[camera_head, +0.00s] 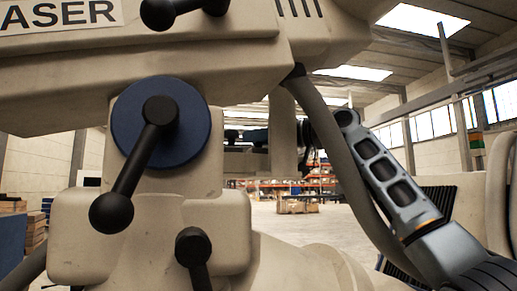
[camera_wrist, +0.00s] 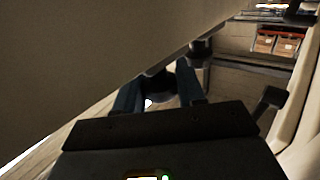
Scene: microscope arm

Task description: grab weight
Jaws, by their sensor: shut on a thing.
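In the wrist view my gripper (camera_wrist: 160,82) has its two blue fingers on either side of a dark round piece (camera_wrist: 158,89), which looks like the weight, and is shut on it. The piece is right below the underside of a large beige body (camera_wrist: 90,50) and seems close to it. I cannot tell whether they touch. In the head view the beige microscope arm (camera_head: 60,85) fills the upper left. My grey arm reaches in from the right, and its gripper end is mostly hidden behind beige parts, so the hold does not show clearly there.
The microscope arm carries a blue disc (camera_head: 193,100) with a black handle (camera_head: 134,165). A second black knob (camera_head: 193,245) is below. A grey cable (camera_head: 340,150) hangs beside my arm. In the wrist view another dark knob (camera_wrist: 200,50) is beyond the fingers. Shelves are far behind.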

